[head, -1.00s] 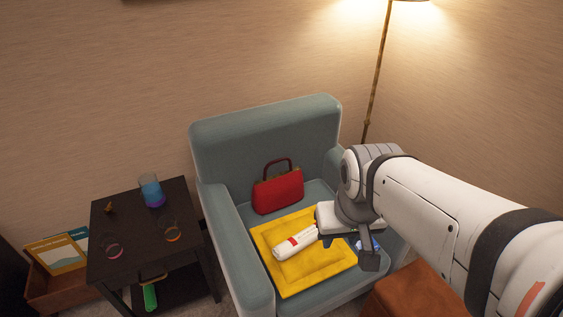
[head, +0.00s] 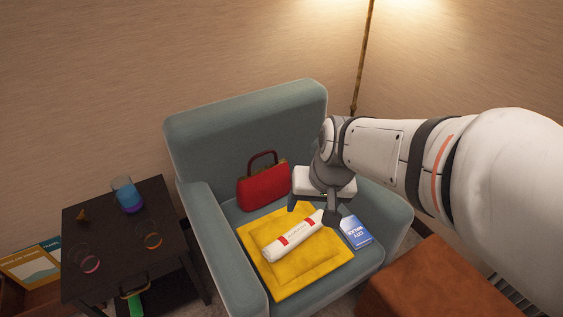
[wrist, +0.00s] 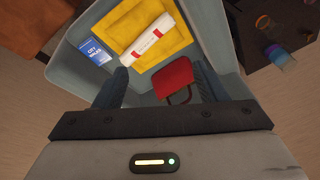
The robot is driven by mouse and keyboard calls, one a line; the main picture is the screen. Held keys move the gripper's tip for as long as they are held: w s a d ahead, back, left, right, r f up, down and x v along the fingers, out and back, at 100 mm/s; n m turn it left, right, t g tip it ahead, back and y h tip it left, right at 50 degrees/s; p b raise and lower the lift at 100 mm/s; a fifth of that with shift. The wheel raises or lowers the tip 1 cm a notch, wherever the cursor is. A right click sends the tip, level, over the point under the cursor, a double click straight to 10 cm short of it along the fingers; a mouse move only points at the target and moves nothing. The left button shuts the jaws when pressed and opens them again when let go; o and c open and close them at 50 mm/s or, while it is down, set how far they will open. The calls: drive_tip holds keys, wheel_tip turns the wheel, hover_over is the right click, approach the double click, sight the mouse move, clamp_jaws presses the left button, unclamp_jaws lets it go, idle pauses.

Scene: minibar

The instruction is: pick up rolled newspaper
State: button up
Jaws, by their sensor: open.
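The rolled newspaper (head: 292,237) is a white roll with red bands. It lies diagonally on a yellow cushion (head: 312,279) on the seat of a blue-grey armchair (head: 245,120). In the wrist view the newspaper (wrist: 152,39) lies beyond the fingertips, near the top middle. My gripper (head: 313,212) is open and empty, above the seat near the newspaper's upper right end. In the wrist view its two dark fingers (wrist: 158,84) stand wide apart, with no contact on the roll visible.
A red handbag (head: 264,187) stands against the chair's back, and a blue book (head: 356,232) lies right of the cushion. A dark side table (head: 110,225) with a blue glass (head: 127,195) is at left. A brown leather seat (head: 440,285) is at lower right.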

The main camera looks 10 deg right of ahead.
drive_tip(key=w+a+f+m+y+b, duration=0.1)
drive_tip(key=w+a+f+m+b, duration=0.15)
drive_tip(key=w+f, duration=0.5)
drive_tip(key=m+t+b, duration=0.1)
drive_tip(key=m+b, duration=0.4)
drive_tip(key=b, duration=0.1)
hover_over(298, 232)
drive_tip(key=s+a, duration=0.3)
drive_tip(key=s, duration=0.2)
wheel_tip(298, 232, down, 17)
drive_tip(key=w+d+f+b, duration=0.1)
drive_tip(key=f, duration=0.3)
drive_tip(key=w+d+f+m+h+b, duration=0.1)
drive_tip(key=f, duration=0.3)
drive_tip(key=w+d+f+m+h+b, duration=0.1)
drive_tip(key=f, duration=0.4)
drive_tip(key=shift+f+m+b, duration=0.1)
drive_tip(key=shift+m+b, duration=0.15)
drive_tip(key=shift+b, duration=0.15)
drive_tip(key=b+x, duration=0.2)
drive_tip(key=x, duration=0.3)
drive_tip(key=shift+w+d+f+b, duration=0.1)
drive_tip(key=shift+w+b, duration=0.15)
drive_tip(key=shift+b, duration=0.05)
drive_tip(key=shift+c, duration=0.5)
drive_tip(key=c, duration=0.7)
